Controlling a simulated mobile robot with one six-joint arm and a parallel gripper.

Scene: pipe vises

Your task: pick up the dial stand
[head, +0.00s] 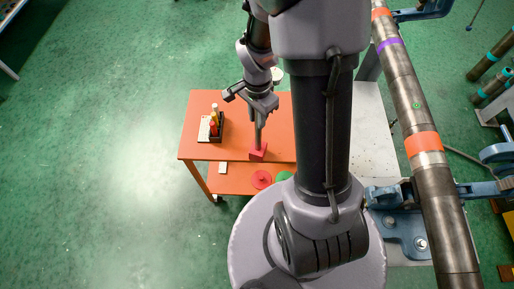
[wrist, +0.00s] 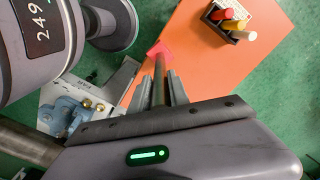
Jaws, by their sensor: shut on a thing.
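The dial stand has a red block base (head: 258,153) and a thin grey post rising from it. My gripper (head: 259,110) is above the base, at the upper part of the post. In the wrist view my gripper (wrist: 163,90) has its two fingers shut on the post (wrist: 159,76), with the red base (wrist: 159,49) beyond the fingertips. A pale round piece (head: 277,74) shows beside my wrist; I cannot tell if it is the dial. The base appears over the orange table (head: 205,110), near its front edge. I cannot tell if it touches the top.
A dark holder with red and yellow handled items (head: 214,123) stands on the table's left; it also shows in the wrist view (wrist: 231,24). A red disc (head: 261,179) and green disc (head: 285,176) lie on the lower level. A long pipe (head: 405,90) in blue vises runs along the right.

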